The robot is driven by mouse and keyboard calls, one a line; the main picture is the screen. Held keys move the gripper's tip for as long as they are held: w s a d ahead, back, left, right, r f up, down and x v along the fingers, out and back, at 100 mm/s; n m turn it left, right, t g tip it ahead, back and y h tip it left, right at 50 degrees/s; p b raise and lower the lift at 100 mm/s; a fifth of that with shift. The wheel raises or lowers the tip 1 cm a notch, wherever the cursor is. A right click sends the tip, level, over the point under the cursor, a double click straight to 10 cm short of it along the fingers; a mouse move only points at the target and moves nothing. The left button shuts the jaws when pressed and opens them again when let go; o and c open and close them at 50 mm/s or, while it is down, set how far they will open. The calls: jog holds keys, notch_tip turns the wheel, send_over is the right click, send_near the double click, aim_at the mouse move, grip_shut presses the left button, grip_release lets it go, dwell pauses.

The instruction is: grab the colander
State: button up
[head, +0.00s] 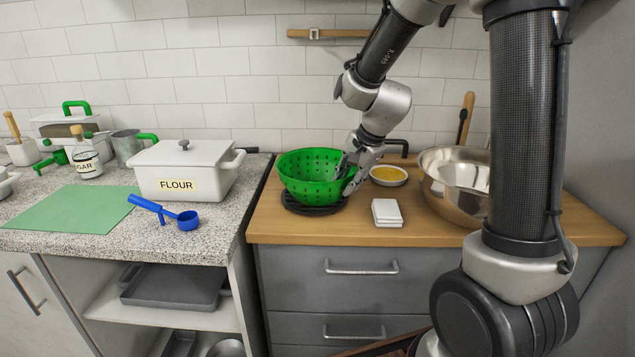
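The green colander (305,178), a bowl with rows of dark holes, sits upright on a round black trivet (314,207) on the wooden counter. My gripper (350,178) is at the colander's right side, with its fingers at the rim. The fingers are small and partly overlap the colander, so I cannot tell whether they are closed on its wall or only around it.
A small dish of yellow contents (388,175), a white folded stack (387,212) and a large metal bowl (450,190) stand right of the colander. A white flour box (185,170) and blue scoop (187,220) are on the speckled counter at left.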

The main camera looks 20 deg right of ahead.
jog(key=shift+f, duration=0.25)
jog(key=shift+c, duration=0.2)
grip_shut()
